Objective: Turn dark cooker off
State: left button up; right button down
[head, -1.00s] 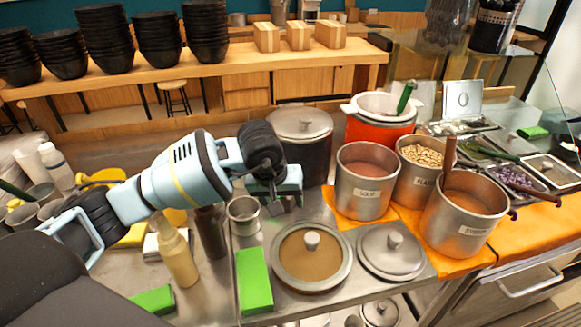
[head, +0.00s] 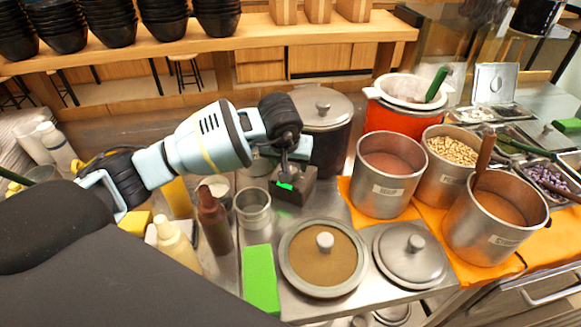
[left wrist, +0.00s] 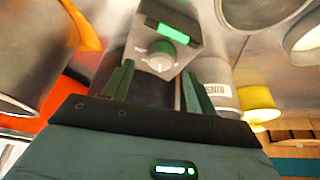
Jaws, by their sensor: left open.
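The dark cooker (head: 328,150) is a black pot with a grey lid, standing behind the counter's middle. A small grey control box (head: 293,190) with a lit green display stands at its front left. In the left wrist view, the box's round knob (left wrist: 162,52) and green display (left wrist: 172,33) show clearly. My left gripper (left wrist: 157,80) is open and empty there, its two fingers pointing at the box with the knob between and just beyond their tips. In the head view, my left gripper (head: 272,160) is partly hidden behind my wrist, beside the box. My right gripper is out of view.
A steel cup (head: 253,208), a brown bottle (head: 214,222) and a cream bottle (head: 176,245) stand left of the box. A brown-topped lid (head: 322,258) and a green block (head: 260,280) lie in front. Steel pots (head: 385,190) and an orange-red cooker (head: 388,118) stand right.

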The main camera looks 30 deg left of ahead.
aim_at(292, 167)
pick_arm(q)
jog(key=shift+x, duration=1.7)
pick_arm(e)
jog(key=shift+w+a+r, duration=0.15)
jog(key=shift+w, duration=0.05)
pick_arm(q)
jog(key=c, duration=1)
jog(key=shift+r+n, duration=0.1)
jog(key=shift+n, duration=0.2)
jog(key=n+y, duration=0.1)
jog(key=n, duration=0.2)
jog(key=shift+r+g+p, duration=0.1)
jog(key=shift+g+p, duration=0.2)
jog(key=shift+p, duration=0.05)
jog(key=shift+w+d+n+g+y, duration=0.1)
jog(key=shift+n+g+y, duration=0.3)
jog(key=shift+n, duration=0.95)
jog(key=shift+w+d+n+g+y, duration=0.1)
jog(key=shift+n+g+y, duration=0.3)
jog(key=shift+n, duration=0.95)
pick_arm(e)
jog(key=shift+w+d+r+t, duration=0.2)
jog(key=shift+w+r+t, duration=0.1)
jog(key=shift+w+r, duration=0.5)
pick_arm(q)
jog(key=shift+s, duration=0.1)
jog(key=o, duration=1)
